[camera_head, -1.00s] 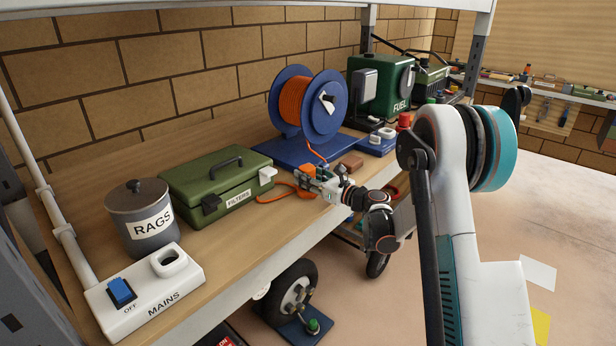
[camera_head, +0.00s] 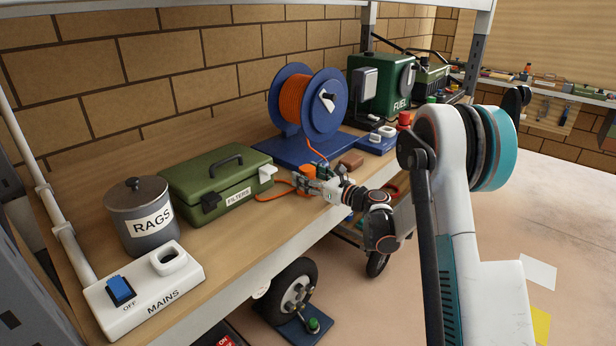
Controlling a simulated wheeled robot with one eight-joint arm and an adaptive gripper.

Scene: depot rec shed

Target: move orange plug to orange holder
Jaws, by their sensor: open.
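A small orange piece (camera_head: 308,171) shows right behind my gripper's fingers, by the front corner of the reel's blue base. It may be the orange plug, but it is partly hidden and I cannot tell for sure. An orange cable (camera_head: 272,197) runs along the bench from the green box to my gripper. My gripper (camera_head: 304,186) is open, low over the bench, close in front of the orange piece; I cannot tell whether they touch. I cannot pick out a separate orange holder.
A blue reel (camera_head: 334,103) of orange cable stands behind. The green FILTERS box (camera_head: 218,181), RAGS pot (camera_head: 139,218) and white MAINS block (camera_head: 146,288) stand to the left. A brown block (camera_head: 352,160) and green FUEL can (camera_head: 380,88) are to the right.

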